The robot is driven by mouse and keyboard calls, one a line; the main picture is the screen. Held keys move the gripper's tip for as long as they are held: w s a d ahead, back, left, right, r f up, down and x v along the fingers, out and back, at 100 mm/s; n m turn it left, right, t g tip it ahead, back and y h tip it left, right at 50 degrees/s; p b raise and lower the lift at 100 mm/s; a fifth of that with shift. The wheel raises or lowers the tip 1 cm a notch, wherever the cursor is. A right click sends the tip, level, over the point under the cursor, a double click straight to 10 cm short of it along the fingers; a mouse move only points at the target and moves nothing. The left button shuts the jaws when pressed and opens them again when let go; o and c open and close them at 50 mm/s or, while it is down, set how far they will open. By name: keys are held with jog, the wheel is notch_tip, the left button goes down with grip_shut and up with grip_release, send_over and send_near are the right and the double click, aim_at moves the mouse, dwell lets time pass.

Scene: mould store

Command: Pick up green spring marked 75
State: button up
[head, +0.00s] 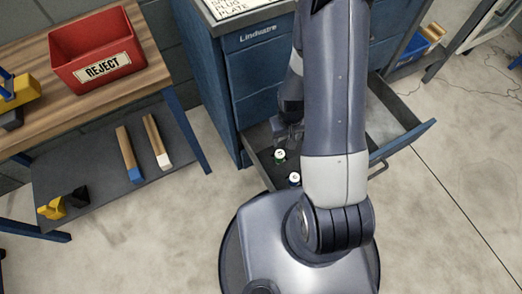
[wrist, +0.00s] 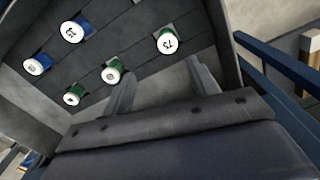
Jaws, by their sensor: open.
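The green spring whose white end label seems to read 75 (wrist: 167,41), turned round, lies in a slot of the open drawer (wrist: 215,15). My gripper (wrist: 160,68) is open and empty, with its two fingers apart just short of that spring and not around it. Two other green springs, one nearer (wrist: 113,72) and one lower left (wrist: 73,95), lie to the left. In the head view, my gripper (head: 290,132) is low over the drawer, partly hidden by my arm. A green spring (head: 280,158) shows there, its number unreadable.
Two blue springs, one upper (wrist: 80,28) and one at far left (wrist: 38,64), share the drawer. The blue cabinet (head: 262,85) stands behind it. A workbench (head: 40,45) with a red REJECT bin (head: 95,50) is at left. Open floor (head: 450,210) lies at right.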

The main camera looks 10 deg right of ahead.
aim_at(280, 153)
jog(key=f, duration=0.2)
jog(key=f+b, duration=0.1)
jog(key=f, duration=0.3)
jog(key=shift+w+a+f+b, duration=0.2)
jog(key=shift+a+b, duration=0.1)
jog(key=shift+b, duration=0.1)
jog(key=f, duration=0.1)
jog(key=f+b, duration=0.1)
jog(key=f, duration=0.3)
jog(key=shift+s+a+b, duration=0.25)
jog(key=shift+a+b, duration=0.15)
jog(key=c, duration=1.1)
